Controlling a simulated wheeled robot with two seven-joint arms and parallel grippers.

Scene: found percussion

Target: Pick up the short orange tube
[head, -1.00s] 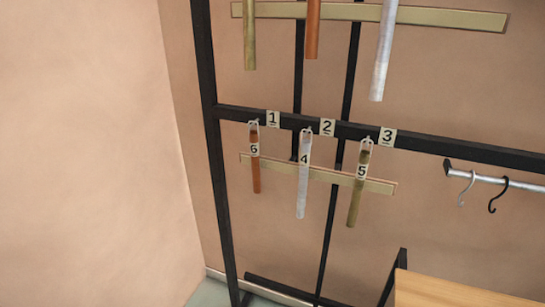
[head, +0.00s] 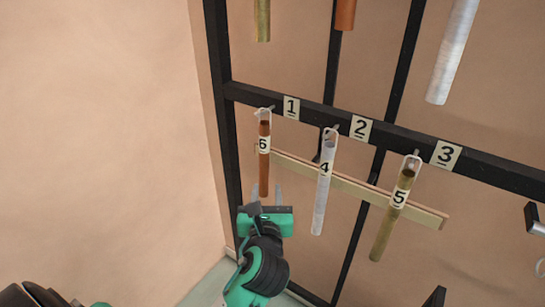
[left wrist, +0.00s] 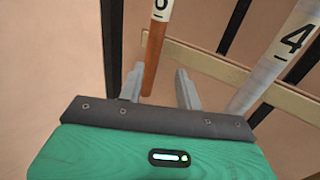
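The short orange tube (head: 264,165), labelled 6, hangs by a loop from the hook under sign 1 on the black rack bar. It also shows in the left wrist view (left wrist: 154,55), its upper end cut off by the frame. My left gripper (head: 266,190) is open just below and around the tube's lower end. In the left wrist view its two fingers (left wrist: 160,88) stand apart, with the tube's lower part showing between them. I cannot tell if a finger touches the tube. My right gripper is not in view.
A silver tube (head: 324,190) labelled 4 and a brass tube (head: 393,215) labelled 5 hang to the right. A wooden slat (head: 345,183) runs behind the tubes. Longer tubes hang above. A black upright (head: 222,110) stands close on the left.

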